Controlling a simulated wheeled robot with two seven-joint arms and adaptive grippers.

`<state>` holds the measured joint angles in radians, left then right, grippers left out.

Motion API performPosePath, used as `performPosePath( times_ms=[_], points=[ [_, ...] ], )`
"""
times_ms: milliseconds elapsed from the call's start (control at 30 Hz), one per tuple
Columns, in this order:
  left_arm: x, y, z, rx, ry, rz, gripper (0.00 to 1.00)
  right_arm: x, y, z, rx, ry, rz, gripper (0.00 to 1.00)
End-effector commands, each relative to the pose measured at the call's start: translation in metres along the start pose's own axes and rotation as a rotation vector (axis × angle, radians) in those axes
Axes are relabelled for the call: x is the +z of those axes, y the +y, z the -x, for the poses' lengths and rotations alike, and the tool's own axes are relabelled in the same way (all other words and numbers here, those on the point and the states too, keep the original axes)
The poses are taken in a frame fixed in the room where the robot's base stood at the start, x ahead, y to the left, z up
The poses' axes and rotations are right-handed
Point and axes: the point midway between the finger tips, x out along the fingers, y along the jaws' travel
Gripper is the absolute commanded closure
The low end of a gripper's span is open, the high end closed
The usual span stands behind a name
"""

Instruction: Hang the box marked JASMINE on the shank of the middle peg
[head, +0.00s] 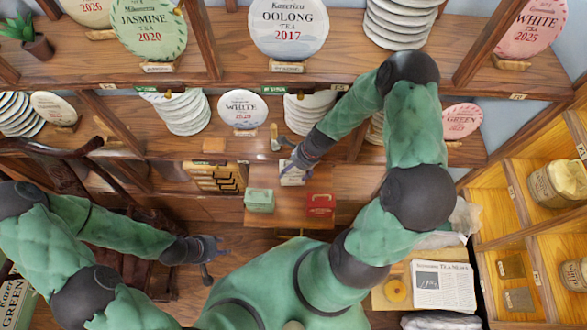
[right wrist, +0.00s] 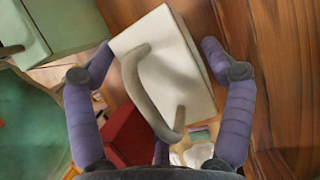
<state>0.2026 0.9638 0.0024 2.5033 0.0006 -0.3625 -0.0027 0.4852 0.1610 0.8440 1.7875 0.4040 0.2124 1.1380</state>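A white box (head: 293,178) with a grey loop handle stands below the shelves in the head view. In the right wrist view the white box (right wrist: 172,75) shows its curved handle (right wrist: 142,92) toward me. My right gripper (head: 290,168) is over it; its spread fingers (right wrist: 165,95) lie either side of the box and handle, and I cannot tell whether they touch. A green box (head: 260,201) and a red box (head: 321,204) stand nearer me. No JASMINE marking is readable on any box. My left gripper (head: 214,257) is open and empty at lower left. I cannot make out the pegs clearly.
Shelves hold stacked tea cakes (head: 182,112) and standing discs, one reading JASMINE TEA 2020 (head: 148,24). A small brass-coloured item (head: 275,137) is at the shelf front. A newspaper (head: 443,286) lies at right, beside a yellow compartment shelf (head: 490,202). A dark chair (head: 62,160) stands at left.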

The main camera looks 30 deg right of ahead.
Motion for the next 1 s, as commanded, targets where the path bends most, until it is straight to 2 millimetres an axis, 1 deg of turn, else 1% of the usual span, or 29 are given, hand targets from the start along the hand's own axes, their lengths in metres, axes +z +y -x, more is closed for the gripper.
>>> performPosePath(
  times_ms=[333,467,633,767,900,1000],
  points=[
    [0.000,0.000,0.000,0.000,0.000,0.000,0.60,0.000,0.000,0.000,-0.001,0.000,0.000,0.08],
    [0.000,-0.002,-0.005,0.000,0.000,0.000,0.60,-0.001,-0.001,-0.002,-0.001,0.000,0.001,0.08],
    [0.000,0.000,0.001,0.000,0.000,0.000,0.60,0.001,-0.003,0.028,-0.006,-0.001,0.001,0.08],
    [0.000,0.000,0.001,0.000,0.000,0.000,0.60,0.002,-0.009,0.053,-0.005,-0.001,0.001,0.08],
    [0.000,0.001,0.003,0.000,0.000,0.000,0.60,0.002,-0.009,0.079,-0.005,-0.001,0.001,0.08],
    [0.000,0.001,0.003,0.000,0.000,0.000,0.60,0.002,-0.009,0.092,-0.004,-0.001,-0.001,0.08]
  ],
)
